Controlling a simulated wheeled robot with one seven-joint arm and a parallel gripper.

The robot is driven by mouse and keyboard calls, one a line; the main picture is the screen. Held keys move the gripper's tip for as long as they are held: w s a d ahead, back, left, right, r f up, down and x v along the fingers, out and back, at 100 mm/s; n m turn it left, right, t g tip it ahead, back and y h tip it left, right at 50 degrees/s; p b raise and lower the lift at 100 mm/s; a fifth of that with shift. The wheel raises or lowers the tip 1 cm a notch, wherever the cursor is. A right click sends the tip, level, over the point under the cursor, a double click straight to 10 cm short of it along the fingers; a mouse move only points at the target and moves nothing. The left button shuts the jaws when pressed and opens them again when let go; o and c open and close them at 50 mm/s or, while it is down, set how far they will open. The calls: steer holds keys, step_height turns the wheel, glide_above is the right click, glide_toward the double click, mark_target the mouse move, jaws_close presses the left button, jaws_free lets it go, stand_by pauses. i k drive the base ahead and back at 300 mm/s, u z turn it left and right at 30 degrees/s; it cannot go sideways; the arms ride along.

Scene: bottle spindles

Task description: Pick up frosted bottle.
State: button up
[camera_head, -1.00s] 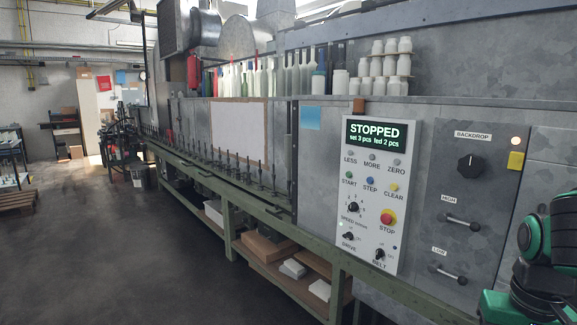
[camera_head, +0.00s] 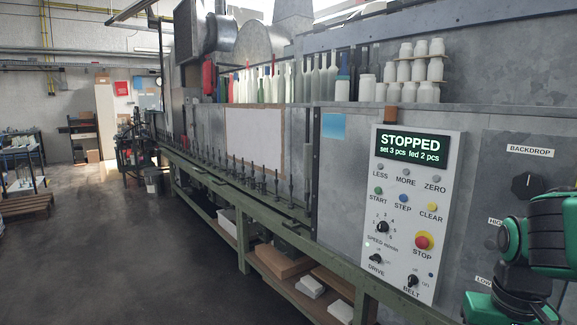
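A row of tall bottles stands on the ledge on top of the machine. It includes whitish bottles (camera_head: 248,88), grey-green translucent bottles (camera_head: 315,84) and some with red or blue tops. I cannot tell for sure which one is the frosted bottle. Short white bottles (camera_head: 408,72) are stacked in tiers to their right. Thin upright spindles (camera_head: 240,170) line the machine's front rail, and I see no bottle on them. Part of my green and black arm shows at the lower right; my gripper is not in view.
The control panel (camera_head: 384,250) reads STOPPED, set 3 pcs, fed 2 pcs. The green bench frame (camera_head: 243,240) runs along the machine, with boxes (camera_head: 280,262) on its lower shelf. The floor (camera_head: 130,255) to the left is open. A pallet (camera_head: 28,206) lies at the far left.

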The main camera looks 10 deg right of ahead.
mark_target(308, 147)
steer(key=u, duration=0.3)
steer(key=i, duration=1.25)
steer(key=u, duration=0.3)
steer(key=i, duration=1.75)
steer(key=z, duration=0.2)
